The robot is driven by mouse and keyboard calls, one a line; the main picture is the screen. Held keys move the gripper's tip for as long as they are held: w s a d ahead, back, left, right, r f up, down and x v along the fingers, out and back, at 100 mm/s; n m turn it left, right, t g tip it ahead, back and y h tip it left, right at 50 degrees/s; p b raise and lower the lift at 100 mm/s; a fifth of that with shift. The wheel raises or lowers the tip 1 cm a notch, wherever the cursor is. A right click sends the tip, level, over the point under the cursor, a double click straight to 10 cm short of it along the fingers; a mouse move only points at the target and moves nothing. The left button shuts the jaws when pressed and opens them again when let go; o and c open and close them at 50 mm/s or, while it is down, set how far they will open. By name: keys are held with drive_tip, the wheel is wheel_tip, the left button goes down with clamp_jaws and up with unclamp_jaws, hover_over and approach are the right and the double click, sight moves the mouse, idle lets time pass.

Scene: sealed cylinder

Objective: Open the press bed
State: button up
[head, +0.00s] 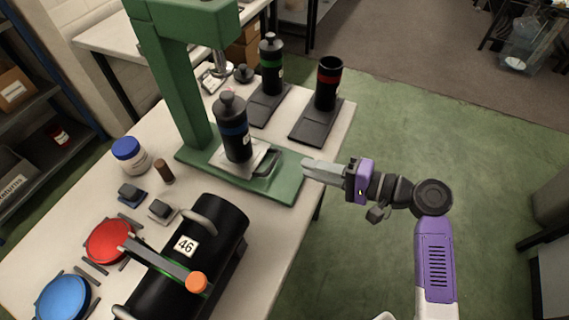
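The green press (178,90) stands on the table, with its flat green base (285,189) reaching toward the table's right edge. A pale plate, which looks like the press bed (226,162), lies on this base and has a dark handle (268,164) on its right side. A black cylinder with a blue band (233,128) stands upright on the plate and hides part of it. My gripper (304,170) points left from the right side, just right of the handle and apparently apart from it. Its two grey fingers look close together; any gap is unclear. Nothing shows between them.
A green-banded cylinder (271,65) and an open red-banded one (327,84) stand on dark bases behind. A large black drum (218,228) lies in front, near red (108,243) and blue (63,299) discs.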

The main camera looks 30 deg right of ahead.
sight(283, 172)
drive_tip(key=shift+s+a, duration=0.1)
drive_tip(key=shift+a, duration=0.2)
drive_tip(key=shift+w+a+f, duration=0.1)
drive_tip(key=shift+w+a, duration=0.1)
drive_tip(key=x, duration=0.7)
drive_tip(key=shift+f, duration=0.1)
clamp_jaws()
drive_tip(key=shift+s, duration=0.1)
idle(0.9)
